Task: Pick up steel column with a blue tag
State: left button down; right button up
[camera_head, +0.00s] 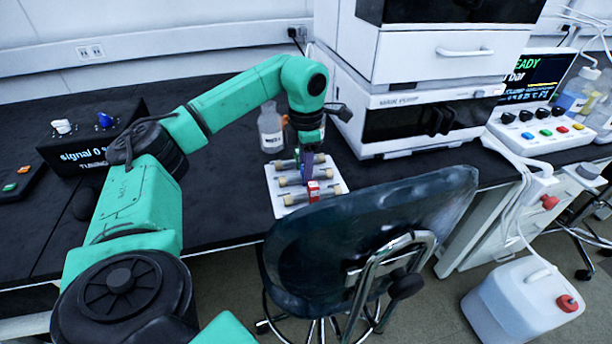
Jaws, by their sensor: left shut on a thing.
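A white tray (345,183) on the dark bench holds several short steel columns lying crosswise. The nearest steel column (293,199) has a red tag (314,191). The middle steel column (288,181) lies behind it, and another steel column (282,165) is at the back of the tray. My left gripper (307,168) points down over the tray and is shut on a steel column. A blue-violet patch shows at its fingers; I cannot tell whether it is the tag, and the fingers hide much of the hold. My right gripper is out of view.
A clear bottle (270,130) stands just behind the tray. The white instrument stack (400,110) rises to its right. A dark chair (365,235) stands before the bench, its back close to the tray. The signal box (90,140) is at left.

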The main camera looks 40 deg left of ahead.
pick_arm(q)
jog(key=shift+r, duration=0.35)
notch_tip(320, 180, up, 8)
jog(key=shift+w+r+p, duration=0.1)
jog(key=shift+p, duration=0.8)
notch_tip(320, 180, up, 11)
jog(key=p, duration=0.8)
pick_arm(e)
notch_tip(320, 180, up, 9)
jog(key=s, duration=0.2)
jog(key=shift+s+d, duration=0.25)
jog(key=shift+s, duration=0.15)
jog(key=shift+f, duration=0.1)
